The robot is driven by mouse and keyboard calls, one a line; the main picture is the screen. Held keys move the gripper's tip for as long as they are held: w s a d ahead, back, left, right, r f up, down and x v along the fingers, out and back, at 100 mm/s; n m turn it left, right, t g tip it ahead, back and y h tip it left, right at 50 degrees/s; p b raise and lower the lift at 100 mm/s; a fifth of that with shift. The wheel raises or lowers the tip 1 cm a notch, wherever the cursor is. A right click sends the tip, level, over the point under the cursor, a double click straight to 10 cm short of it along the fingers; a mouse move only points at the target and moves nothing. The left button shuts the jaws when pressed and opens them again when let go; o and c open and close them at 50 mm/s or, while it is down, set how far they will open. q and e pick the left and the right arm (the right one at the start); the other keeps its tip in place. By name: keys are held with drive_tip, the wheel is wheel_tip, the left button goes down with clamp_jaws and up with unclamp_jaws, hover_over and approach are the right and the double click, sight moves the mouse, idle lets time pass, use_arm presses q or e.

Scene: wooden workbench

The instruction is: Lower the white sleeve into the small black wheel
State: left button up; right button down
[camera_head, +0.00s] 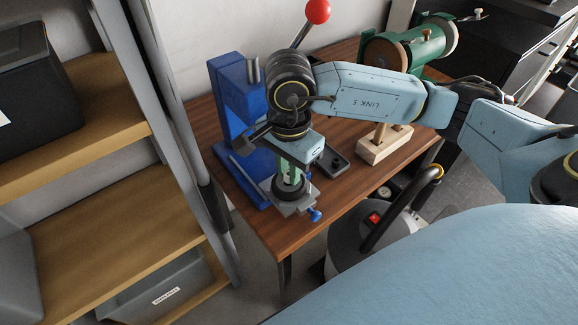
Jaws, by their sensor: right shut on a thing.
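My right gripper (290,176) points down over the blue press, its light blue palm above and its green fingers below. It is shut on the white sleeve, which is mostly hidden between the fingers; only a small pale patch shows there. The small black wheel (289,192) sits on the grey plate of the press, directly below the fingertips. I cannot tell whether the sleeve touches the wheel or has entered it. My left gripper is not in view.
The blue press (227,100) with a red-knobbed lever (317,11) stands close behind my gripper. A small dark tray (333,162) and a wooden block (385,144) lie to the right on the workbench (283,236). A green machine (410,46) stands at the back.

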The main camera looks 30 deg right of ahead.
drive_tip(key=shift+f+b, duration=0.4)
drive_tip(key=shift+f, duration=0.1)
drive_tip(key=c, duration=1.3)
unclamp_jaws()
drive_tip(key=shift+r, duration=0.1)
wheel_tip(320, 180, up, 7)
drive_tip(key=shift+f+p, duration=0.15)
drive_tip(key=shift+p, duration=0.95)
drive_tip(key=shift+r, duration=0.4)
